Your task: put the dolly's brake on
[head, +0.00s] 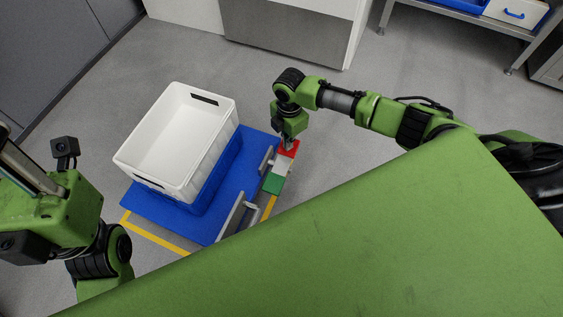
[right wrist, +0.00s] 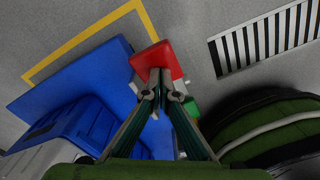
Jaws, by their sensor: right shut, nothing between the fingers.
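The blue dolly (head: 150,205) stands on the floor with a white crate (head: 205,165) stacked on a blue crate (head: 222,170). At its right edge are a red pedal (head: 291,147) and a green pedal (head: 273,184), with a pale piece between them. My right gripper (head: 287,141) points down at the red pedal, its fingers shut and empty. In the right wrist view the fingertips (right wrist: 166,78) lie over the near edge of the red pedal (right wrist: 150,60); contact cannot be told. The green pedal (right wrist: 191,108) is partly hidden there. My left gripper (head: 22,165) is cut off at the left edge.
Grey upright bars (head: 236,215) stand on the dolly's right side. Yellow floor tape (head: 155,233) runs around the dolly. A white cabinet (head: 185,12) and a metal rack (head: 480,20) with bins stand at the back. Open floor lies between them and the dolly.

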